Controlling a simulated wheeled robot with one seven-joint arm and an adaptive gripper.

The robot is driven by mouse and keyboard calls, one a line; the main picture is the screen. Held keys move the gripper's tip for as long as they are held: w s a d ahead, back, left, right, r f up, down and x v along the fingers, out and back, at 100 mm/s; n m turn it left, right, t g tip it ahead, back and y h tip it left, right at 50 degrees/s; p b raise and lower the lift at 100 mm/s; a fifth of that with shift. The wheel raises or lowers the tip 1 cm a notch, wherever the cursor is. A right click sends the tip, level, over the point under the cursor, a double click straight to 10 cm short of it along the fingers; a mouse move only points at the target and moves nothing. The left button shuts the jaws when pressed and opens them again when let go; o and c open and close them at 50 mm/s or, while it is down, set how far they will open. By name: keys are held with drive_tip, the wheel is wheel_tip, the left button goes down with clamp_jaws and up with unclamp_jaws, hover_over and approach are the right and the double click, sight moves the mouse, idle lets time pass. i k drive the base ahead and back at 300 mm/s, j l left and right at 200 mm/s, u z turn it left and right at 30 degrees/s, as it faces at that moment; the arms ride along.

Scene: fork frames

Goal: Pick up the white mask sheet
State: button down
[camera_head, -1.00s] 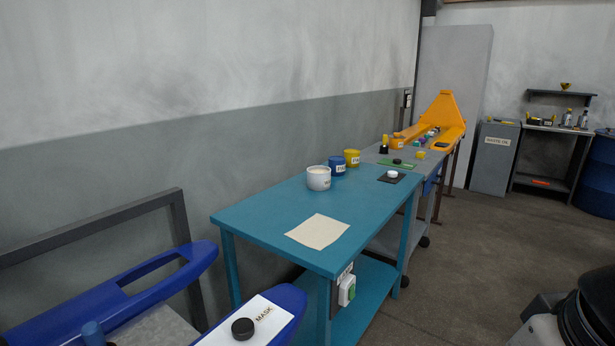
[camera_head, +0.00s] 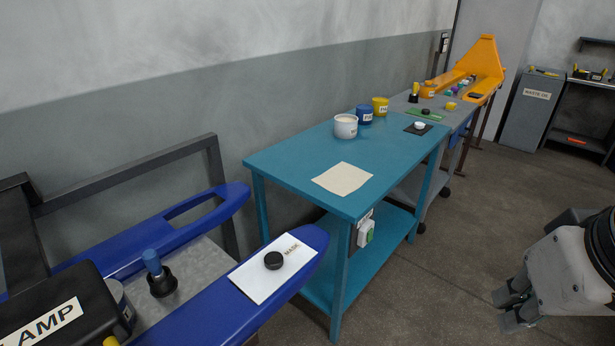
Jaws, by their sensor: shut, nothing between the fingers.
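The white mask sheet (camera_head: 255,285) lies flat on the end of a blue fork (camera_head: 222,322) at the lower middle. The word MASK is printed near its right edge. A round black puck (camera_head: 273,260) sits on the sheet. My gripper (camera_head: 508,308) is at the lower right, above the floor, shut and empty. It is well apart from the sheet, with the teal table between them.
The teal table (camera_head: 290,155) bears a cream sheet (camera_head: 342,179), a white pot (camera_head: 346,126), a blue pot and a yellow pot. A black LAMP box (camera_head: 95,285) and a blue-topped knob (camera_head: 155,265) are at lower left.

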sight(265, 272)
drive_tip(key=i+l+u, duration=0.1)
drive_tip(key=i, duration=0.35)
drive_tip(key=i+l, duration=0.25)
drive_tip(key=i, duration=0.2)
drive_tip(key=j+u, duration=0.05)
